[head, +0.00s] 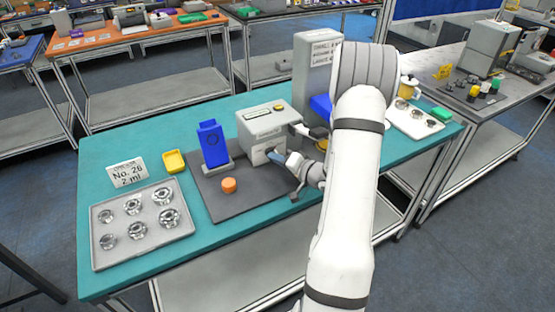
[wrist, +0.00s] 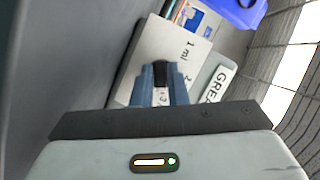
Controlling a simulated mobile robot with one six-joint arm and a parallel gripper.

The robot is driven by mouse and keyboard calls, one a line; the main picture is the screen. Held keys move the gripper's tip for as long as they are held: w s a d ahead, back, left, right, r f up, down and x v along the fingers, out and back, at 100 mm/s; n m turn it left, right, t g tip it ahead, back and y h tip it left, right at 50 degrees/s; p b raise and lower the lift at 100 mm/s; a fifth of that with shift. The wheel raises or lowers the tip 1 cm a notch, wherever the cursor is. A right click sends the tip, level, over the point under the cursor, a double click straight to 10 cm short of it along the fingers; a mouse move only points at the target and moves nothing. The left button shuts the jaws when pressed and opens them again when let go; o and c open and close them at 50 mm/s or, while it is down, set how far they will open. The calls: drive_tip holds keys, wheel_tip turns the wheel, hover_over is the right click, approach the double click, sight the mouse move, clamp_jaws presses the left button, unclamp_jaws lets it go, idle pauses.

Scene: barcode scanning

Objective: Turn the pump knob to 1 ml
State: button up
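The pump (head: 262,128) is a light grey box on a dark mat on the teal table. Its black knob (wrist: 161,73) shows in the wrist view on a pale panel (wrist: 150,45). The label "1 ml" is above and right of the knob, "2" is to its right, and a "3" shows just below it. My gripper (head: 273,155) is at the pump's front face. In the wrist view its blue fingers (wrist: 162,78) stand on both sides of the knob and appear to touch it. The fingers hide the knob in the head view. I cannot tell where the knob points.
A blue device (head: 213,144) and an orange puck (head: 229,185) are on the mat (head: 240,205), left of my arm. A yellow tray (head: 174,161), a sign reading "No. 26 2 ml" (head: 127,174) and a tray of metal parts (head: 100,247) are farther left. A tall grey machine (head: 312,70) stands behind.

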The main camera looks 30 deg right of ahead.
clamp_jaws()
